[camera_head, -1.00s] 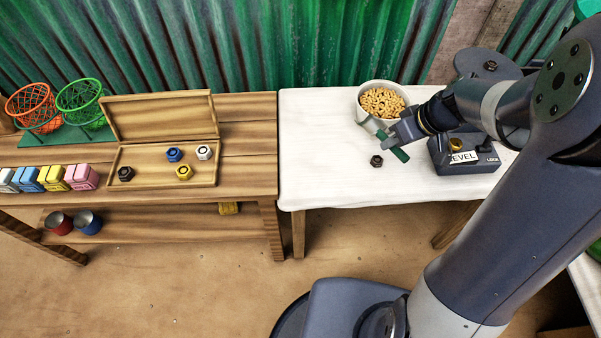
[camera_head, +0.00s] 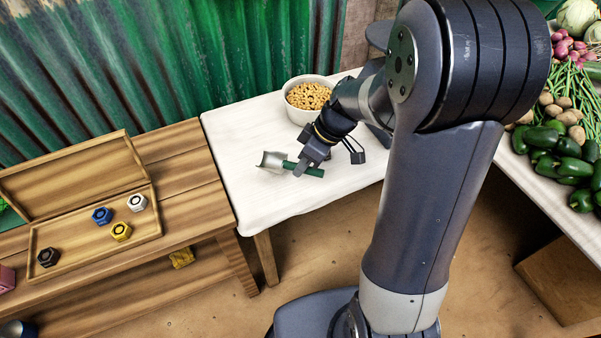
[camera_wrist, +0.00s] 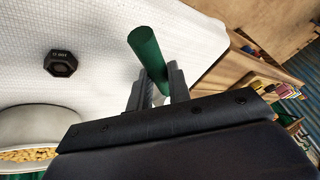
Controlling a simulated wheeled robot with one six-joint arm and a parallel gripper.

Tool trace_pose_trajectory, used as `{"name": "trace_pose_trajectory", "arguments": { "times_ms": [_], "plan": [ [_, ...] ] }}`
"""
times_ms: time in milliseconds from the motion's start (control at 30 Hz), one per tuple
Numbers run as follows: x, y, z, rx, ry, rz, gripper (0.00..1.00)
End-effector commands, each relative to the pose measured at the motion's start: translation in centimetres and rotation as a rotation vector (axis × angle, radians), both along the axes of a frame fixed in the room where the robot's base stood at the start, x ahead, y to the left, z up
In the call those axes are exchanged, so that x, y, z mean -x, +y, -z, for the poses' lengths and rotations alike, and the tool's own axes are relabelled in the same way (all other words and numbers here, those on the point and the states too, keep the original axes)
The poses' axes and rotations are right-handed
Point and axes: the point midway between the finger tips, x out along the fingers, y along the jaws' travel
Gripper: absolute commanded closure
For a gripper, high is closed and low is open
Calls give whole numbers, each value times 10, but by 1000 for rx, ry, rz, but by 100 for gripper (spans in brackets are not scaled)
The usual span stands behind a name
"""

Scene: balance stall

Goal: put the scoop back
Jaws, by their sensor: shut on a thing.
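The scoop (camera_head: 272,161) has a silver metal head and a green handle. My gripper (camera_head: 304,167) is shut on the green handle above the white-covered table, in front of the bowl. The scoop's head points left in the head view. In the wrist view the green handle (camera_wrist: 146,52) stands between the two fingers of my gripper (camera_wrist: 158,82). A white bowl (camera_head: 289,108) of ring-shaped pieces (camera_head: 309,95) stands at the back of the table. Its rim side also shows in the wrist view (camera_wrist: 40,122).
A dark hexagonal weight (camera_wrist: 61,63) lies on the white table (camera_head: 235,135). An open wooden case (camera_head: 90,262) with several coloured hexagonal weights is on the wooden bench to the left. Vegetables (camera_head: 556,140) fill a table at the right. My arm hides the table's right part.

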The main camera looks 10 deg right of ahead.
Motion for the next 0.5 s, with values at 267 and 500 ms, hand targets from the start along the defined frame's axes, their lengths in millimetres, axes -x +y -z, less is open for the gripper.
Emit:
{"name": "trace_pose_trajectory", "arguments": {
  "times_ms": [267, 500],
  "plan": [
    [1, 0, 35, 0, 3, 1, 100],
    [0, 0, 35, 0, 0, 1, 100]
  ]
}}
